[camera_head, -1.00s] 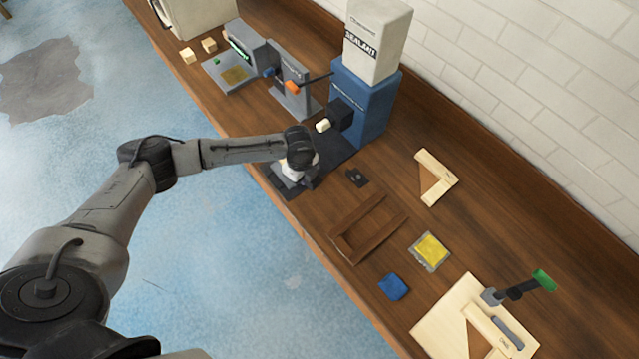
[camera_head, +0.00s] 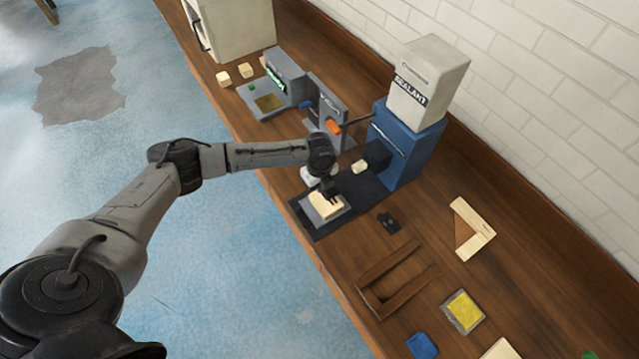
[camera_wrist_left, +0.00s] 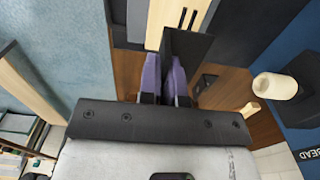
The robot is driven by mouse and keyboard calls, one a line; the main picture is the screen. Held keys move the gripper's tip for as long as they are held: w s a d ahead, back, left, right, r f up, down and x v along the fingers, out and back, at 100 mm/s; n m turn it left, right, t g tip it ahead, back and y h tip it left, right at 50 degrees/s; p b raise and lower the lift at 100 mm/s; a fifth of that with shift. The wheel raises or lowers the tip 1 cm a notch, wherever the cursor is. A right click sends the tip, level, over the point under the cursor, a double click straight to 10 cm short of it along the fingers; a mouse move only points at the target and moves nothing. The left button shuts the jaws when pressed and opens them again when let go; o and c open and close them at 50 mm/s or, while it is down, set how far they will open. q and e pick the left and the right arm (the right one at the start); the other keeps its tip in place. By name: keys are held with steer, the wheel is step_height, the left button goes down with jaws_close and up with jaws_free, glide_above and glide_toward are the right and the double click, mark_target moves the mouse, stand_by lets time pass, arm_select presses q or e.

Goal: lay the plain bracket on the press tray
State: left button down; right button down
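My left gripper (camera_head: 328,188) is low over the grey press tray (camera_head: 308,212), which sits on a dark base plate at the blue press. A pale wooden piece (camera_head: 324,205), which looks like the bracket, lies at the tray just below the fingers. In the left wrist view the purple fingertips (camera_wrist_left: 164,75) are close together. A pale piece with two dark slots (camera_wrist_left: 178,20) shows beyond them. A black shape (camera_wrist_left: 188,52) overlaps the right finger. Whether the fingers grip anything is unclear. My right gripper is not in view.
The blue press (camera_head: 412,150) carries a sealant box (camera_head: 428,85). A small dark part (camera_head: 389,222), a brown wooden frame (camera_head: 372,285), a pale angled wooden piece (camera_head: 475,228) and a yellow pad (camera_head: 463,311) lie to the right. A grey machine (camera_head: 328,118) stands behind the arm.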

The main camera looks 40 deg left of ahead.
arm_select(q)
step_height(320, 180, down, 4)
steer(key=b, duration=0.3)
steer(key=shift+b, duration=0.35)
steer(key=shift+f+b, duration=0.4)
steer(key=shift+f, duration=1.05)
steer(key=shift+f, duration=0.1)
steer(key=shift+f+p, duration=0.2)
steer(key=shift+p, duration=0.15)
steer(key=c, duration=1.2)
jaws_free()
